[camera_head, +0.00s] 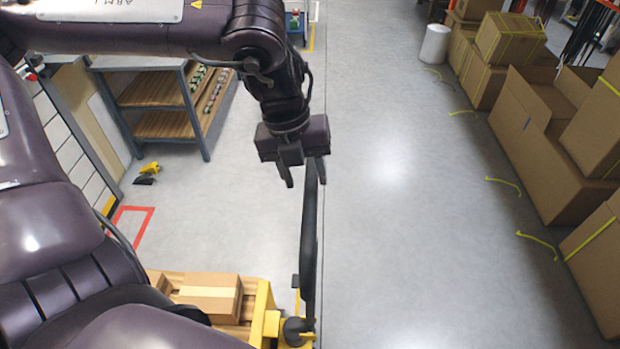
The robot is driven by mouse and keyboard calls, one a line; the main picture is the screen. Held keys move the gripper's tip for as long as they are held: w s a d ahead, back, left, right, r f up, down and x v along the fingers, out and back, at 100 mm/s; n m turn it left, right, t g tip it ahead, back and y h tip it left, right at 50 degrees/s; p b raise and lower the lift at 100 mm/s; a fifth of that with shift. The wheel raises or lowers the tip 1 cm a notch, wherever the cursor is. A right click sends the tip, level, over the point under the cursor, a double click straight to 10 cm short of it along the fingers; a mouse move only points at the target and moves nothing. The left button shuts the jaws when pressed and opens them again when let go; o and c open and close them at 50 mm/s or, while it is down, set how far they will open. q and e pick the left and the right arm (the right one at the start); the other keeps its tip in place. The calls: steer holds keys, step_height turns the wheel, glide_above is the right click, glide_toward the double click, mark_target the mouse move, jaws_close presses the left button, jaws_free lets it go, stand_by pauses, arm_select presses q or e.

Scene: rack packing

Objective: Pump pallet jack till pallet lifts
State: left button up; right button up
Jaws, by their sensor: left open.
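The pallet jack's black handle (309,235) stands upright at the bottom middle, rising from its yellow base (265,315). My left gripper (304,178) is open and points down at the handle's top end. The handle's top shows near the right finger; I cannot tell whether they touch. A wooden pallet (236,331) with a cardboard box (209,294) on it is at the bottom left, behind the yellow frame. My arm hides much of the pallet, and its height off the floor cannot be seen. My right gripper is not in view.
A workbench with wooden shelves (160,92) stands at the upper left. Several cardboard boxes (540,150) line the right side, with yellow straps (505,185) on the floor nearby. A white roll (434,44) stands at the back. The grey floor in the middle is clear.

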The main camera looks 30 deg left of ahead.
mark_target(309, 189)
arm_select(q)
steer(key=shift+w+d+f+p, duration=0.1)
steer(key=shift+d+f+p, duration=0.1)
steer(key=shift+f, duration=0.65)
steer(key=shift+w+d+f+p, duration=0.1)
steer(key=shift+f+p, duration=0.05)
steer(key=shift+f, duration=0.7)
steer(key=shift+c, duration=0.4)
jaws_close()
